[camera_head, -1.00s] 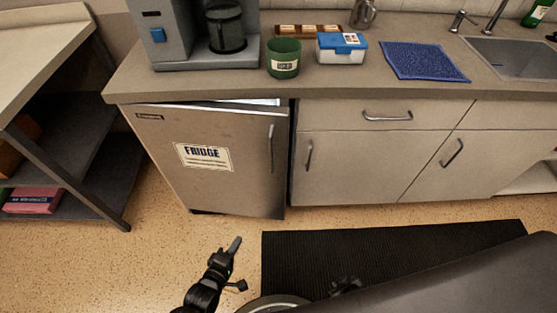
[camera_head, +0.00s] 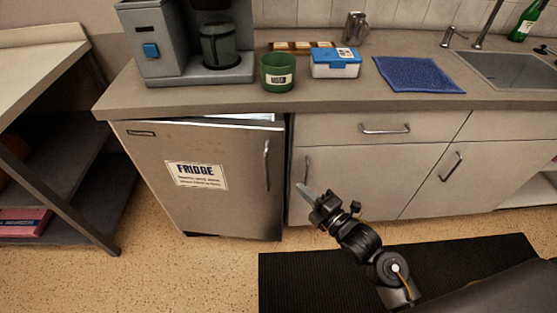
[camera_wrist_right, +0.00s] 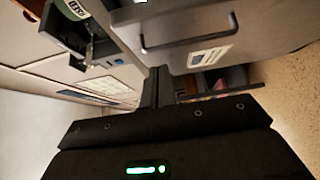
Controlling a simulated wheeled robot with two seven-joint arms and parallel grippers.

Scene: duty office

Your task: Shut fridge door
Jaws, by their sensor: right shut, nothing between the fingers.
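The fridge (camera_head: 225,205) is a grey under-counter unit with a FRIDGE label and a vertical handle at the right of its door. The door stands slightly ajar: a pale strip of the inside shows along its top edge under the counter. My right gripper (camera_head: 303,189) is shut and empty, to the right of the door handle, in front of the neighbouring cabinet. In the right wrist view the shut fingers (camera_wrist_right: 157,78) point toward the fridge door (camera_wrist_right: 265,25), with its handle and label beyond them. I cannot tell exactly how far they are from it. My left gripper is not in view.
The counter (camera_head: 340,98) above holds a coffee machine (camera_head: 165,45), a green mug (camera_head: 278,74), a blue-lidded box (camera_head: 335,66) and a blue mat (camera_head: 418,74). A shelf unit (camera_head: 75,170) stands left of the fridge. A black floor mat (camera_head: 300,278) lies in front of the cabinets.

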